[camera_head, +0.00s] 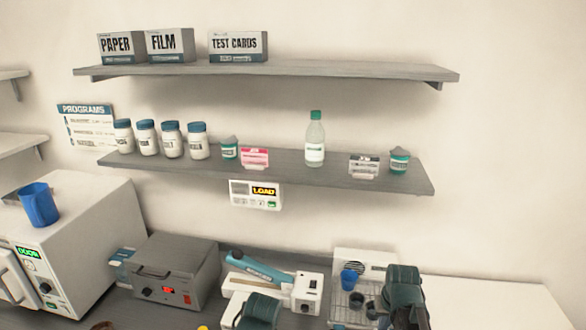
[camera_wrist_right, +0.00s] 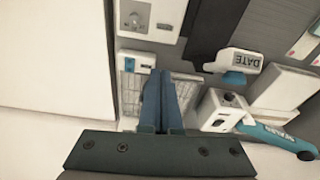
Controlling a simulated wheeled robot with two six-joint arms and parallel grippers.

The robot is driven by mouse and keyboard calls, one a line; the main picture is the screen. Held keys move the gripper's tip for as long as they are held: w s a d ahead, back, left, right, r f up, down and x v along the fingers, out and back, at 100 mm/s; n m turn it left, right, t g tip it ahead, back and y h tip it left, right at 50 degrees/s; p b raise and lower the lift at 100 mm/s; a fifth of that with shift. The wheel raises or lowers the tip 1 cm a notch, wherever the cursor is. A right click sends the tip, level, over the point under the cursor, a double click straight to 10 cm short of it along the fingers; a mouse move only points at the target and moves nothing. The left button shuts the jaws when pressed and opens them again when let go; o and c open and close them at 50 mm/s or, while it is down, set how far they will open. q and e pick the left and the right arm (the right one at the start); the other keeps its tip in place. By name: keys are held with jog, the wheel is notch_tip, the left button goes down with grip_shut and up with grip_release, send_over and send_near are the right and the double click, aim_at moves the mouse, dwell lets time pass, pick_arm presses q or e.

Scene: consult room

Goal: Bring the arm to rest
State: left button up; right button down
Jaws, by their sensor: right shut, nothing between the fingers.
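My right gripper (camera_wrist_right: 161,78) shows in the right wrist view as two blue fingers pressed together with nothing between them. It is over the bench, in front of a metal grid tray (camera_wrist_right: 131,96) and left of a white sealer (camera_wrist_right: 218,112). In the head view, dark green parts of my right arm (camera_head: 402,286) stand at the lower right, over the edge of the grid tray. Another dark green part of mine (camera_head: 258,312) rises at the bottom middle, in front of the sealer. My left gripper's fingers are not visible.
The sealer (camera_head: 303,291) with its teal handle and a grey box device (camera_head: 176,268) stand on the bench. A blue cup (camera_head: 39,205) sits on a white oven at left. A lower shelf (camera_head: 280,172) holds jars and a bottle (camera_head: 314,141). The white surface (camera_head: 490,298) at right is clear.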

jog(key=s+a+n+g, duration=0.15)
jog(key=s+a, duration=0.35)
jog(key=a, duration=0.5)
pick_arm(q)
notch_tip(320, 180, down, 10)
jog(key=b, duration=1)
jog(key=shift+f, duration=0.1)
pick_arm(e)
jog(key=s+a+f+n, duration=0.1)
jog(key=s+a+f, duration=0.1)
jog(key=a+f, duration=0.1)
jog(key=s+a+f+n, duration=0.1)
jog(key=s+a+f, duration=0.1)
jog(key=a+f, duration=0.2)
jog(key=s+a+f+n+h, duration=0.1)
jog(key=a+f+n, duration=0.1)
jog(key=a+f, duration=0.1)
jog(key=shift+s+a+f+g, duration=0.1)
jog(key=shift+s+a+g, duration=0.1)
jog(key=shift+a, duration=0.2)
jog(key=shift+s+a+f+g, duration=0.1)
jog(key=shift+s+a+g, duration=0.1)
jog(key=shift+a, duration=0.2)
